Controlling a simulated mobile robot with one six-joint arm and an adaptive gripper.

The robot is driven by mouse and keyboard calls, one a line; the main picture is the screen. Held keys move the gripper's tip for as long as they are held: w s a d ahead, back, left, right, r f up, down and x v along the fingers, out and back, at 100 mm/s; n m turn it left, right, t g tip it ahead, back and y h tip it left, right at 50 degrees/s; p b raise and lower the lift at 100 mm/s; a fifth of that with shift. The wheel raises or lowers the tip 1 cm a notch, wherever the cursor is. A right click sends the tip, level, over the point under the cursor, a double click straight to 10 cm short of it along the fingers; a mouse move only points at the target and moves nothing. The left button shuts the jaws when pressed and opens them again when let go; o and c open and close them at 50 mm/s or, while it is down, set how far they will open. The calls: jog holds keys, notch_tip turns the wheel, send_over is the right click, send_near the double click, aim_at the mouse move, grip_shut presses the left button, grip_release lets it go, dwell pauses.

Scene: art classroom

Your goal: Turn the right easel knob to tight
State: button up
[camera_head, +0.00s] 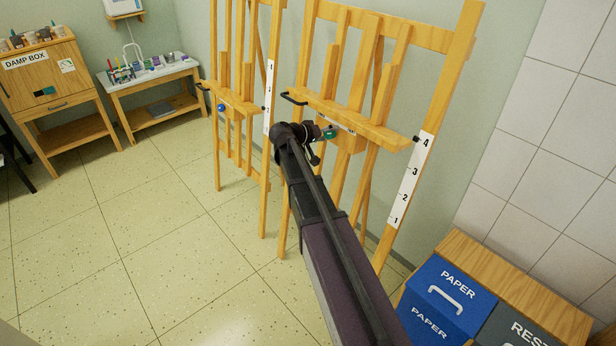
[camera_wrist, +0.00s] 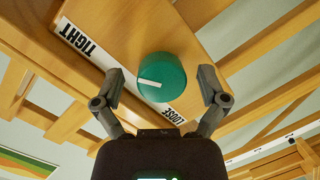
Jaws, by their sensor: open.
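The right easel knob is a green round knob (camera_wrist: 162,78) with a white pointer mark, set on the wooden easel between a TIGHT label (camera_wrist: 86,46) on the left and a LOOSE label (camera_wrist: 176,115) below right.
A left easel with a blue knob (camera_head: 221,108) stands close by. A height scale (camera_head: 411,180) runs up the right easel's post. The floor on the left is clear.

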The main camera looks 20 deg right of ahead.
jog(key=shift+n, duration=0.3)
